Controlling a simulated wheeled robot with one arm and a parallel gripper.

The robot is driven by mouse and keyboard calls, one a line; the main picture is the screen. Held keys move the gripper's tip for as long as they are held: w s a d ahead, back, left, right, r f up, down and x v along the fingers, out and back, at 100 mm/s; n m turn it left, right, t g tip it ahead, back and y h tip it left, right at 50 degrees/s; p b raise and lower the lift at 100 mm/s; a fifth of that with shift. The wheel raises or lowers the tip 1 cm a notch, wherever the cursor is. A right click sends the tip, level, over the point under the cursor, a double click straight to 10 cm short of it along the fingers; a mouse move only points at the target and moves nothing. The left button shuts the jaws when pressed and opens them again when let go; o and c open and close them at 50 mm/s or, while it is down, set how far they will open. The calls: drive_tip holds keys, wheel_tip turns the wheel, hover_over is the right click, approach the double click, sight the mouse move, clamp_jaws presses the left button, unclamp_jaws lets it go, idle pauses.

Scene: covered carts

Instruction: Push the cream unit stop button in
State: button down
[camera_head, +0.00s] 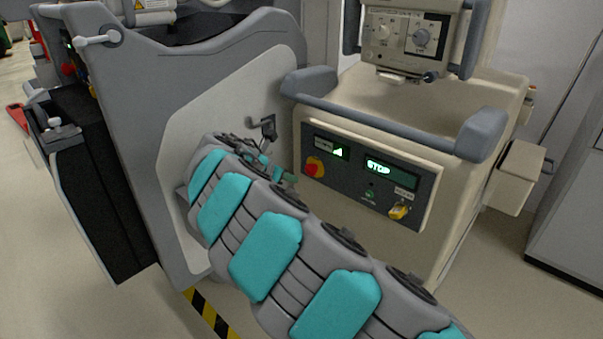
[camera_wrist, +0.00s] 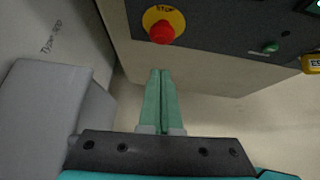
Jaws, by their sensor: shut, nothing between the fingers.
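The cream unit (camera_head: 465,215) has a dark control panel (camera_head: 345,185) on its front. Its red stop button (camera_head: 313,168) on a yellow surround sits at the panel's left end. In the wrist view the red button (camera_wrist: 162,32) stands out from its yellow disc marked STOP, above my fingertips. My gripper (camera_head: 288,178) is just left of and slightly below the button in the head view. In the wrist view my gripper's green fingers (camera_wrist: 160,73) are closed together and empty, pointing toward the panel's lower edge, with a visible gap to the button.
A grey cart (camera_head: 140,130) stands close on the left. The panel also has a lit display (camera_head: 378,166) reading STOP, a green button (camera_head: 369,193) and a yellow part (camera_head: 399,211) on the right. A grey rail (camera_head: 370,125) runs above the panel.

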drive_tip(key=v, duration=0.7)
drive_tip(key=shift+s+a, duration=0.15)
